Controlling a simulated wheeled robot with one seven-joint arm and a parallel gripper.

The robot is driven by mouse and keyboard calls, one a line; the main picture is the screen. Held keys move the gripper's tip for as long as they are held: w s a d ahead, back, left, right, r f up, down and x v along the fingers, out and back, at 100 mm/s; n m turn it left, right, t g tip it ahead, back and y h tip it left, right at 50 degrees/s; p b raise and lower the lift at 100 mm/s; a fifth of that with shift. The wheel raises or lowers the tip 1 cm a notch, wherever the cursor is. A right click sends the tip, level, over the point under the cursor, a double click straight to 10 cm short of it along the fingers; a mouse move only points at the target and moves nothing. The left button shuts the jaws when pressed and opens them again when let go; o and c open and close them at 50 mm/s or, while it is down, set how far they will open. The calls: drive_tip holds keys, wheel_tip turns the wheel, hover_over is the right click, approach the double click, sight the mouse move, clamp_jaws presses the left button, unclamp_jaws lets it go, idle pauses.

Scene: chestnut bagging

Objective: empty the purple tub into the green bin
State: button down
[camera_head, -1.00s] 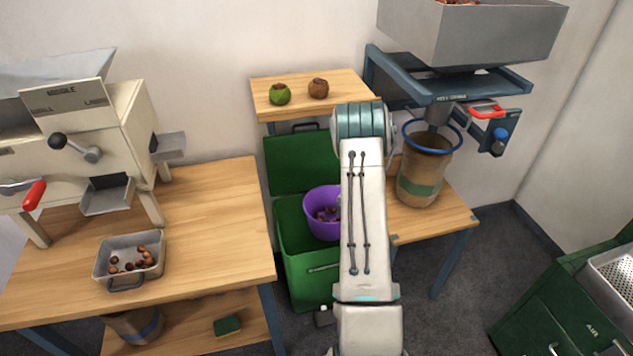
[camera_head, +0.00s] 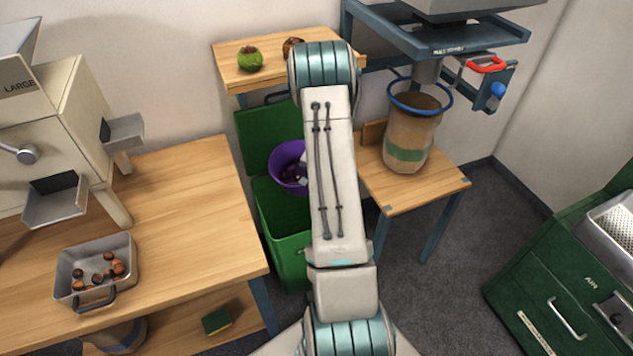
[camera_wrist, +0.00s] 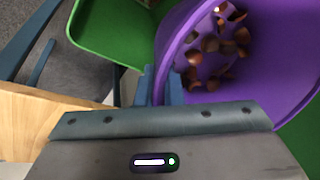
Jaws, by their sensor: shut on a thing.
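The purple tub (camera_head: 290,166) is above the open green bin (camera_head: 287,228) in the head view, partly hidden by my arm. In the wrist view the tub (camera_wrist: 278,75) fills the upper right, with several brown chestnuts (camera_wrist: 215,48) inside it. My gripper (camera_wrist: 160,88) is shut on the tub's rim. The fingers are hidden behind my arm in the head view. The bin's green edge (camera_wrist: 100,45) shows beside and below the tub in the wrist view. The tub looks tilted, and chestnuts are still in it.
A wooden table (camera_head: 190,200) with a metal tray of chestnuts (camera_head: 125,285) is on the left. A small table (camera_head: 425,200) with a blue-rimmed sack (camera_head: 408,150) stands right of the bin. A shelf (camera_head: 230,80) holding a green husk (camera_head: 250,60) is behind the bin.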

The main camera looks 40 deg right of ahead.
drive_tip(key=shift+w+d+f+t+h+b, duration=0.1)
drive_tip(key=shift+f+t+h+b, duration=0.4)
drive_tip(key=shift+b, duration=1.5)
drive_tip(key=shift+d+f+t+h+b, duration=0.1)
drive_tip(key=shift+t+h+b, duration=0.2)
drive_tip(key=shift+h+b, duration=1.1)
drive_tip(key=t+h+b, duration=0.1)
drive_tip(key=b, duration=0.5)
drive_tip(key=a+t+h+b, duration=0.1)
drive_tip(key=b, duration=0.6)
drive_tip(key=shift+s+r+n+t+h, duration=0.2)
drive_tip(key=shift+n+t+h, duration=0.1)
drive_tip(key=shift+n, duration=0.1)
drive_tip(key=shift+s+a+f+n+t+h+b, duration=0.4)
drive_tip(key=shift+a+t+h+b, duration=0.65)
drive_tip(key=shift+b, duration=1.8)
drive_tip(key=shift+s+a+f+n+t+h+b, duration=0.1)
drive_tip(key=shift+s+a+n+t+h+b, duration=0.35)
drive_tip(key=shift+t+h+b, duration=1.7)
drive_tip(key=shift+s+a+f+n+t+h+b, duration=0.15)
drive_tip(key=shift+s+a+h+b, duration=0.65)
drive_tip(key=shift+b, duration=2.75)
drive_tip(key=shift+w+a, duration=0.2)
drive_tip(key=shift+a, duration=0.05)
drive_tip(key=shift+d, duration=0.1)
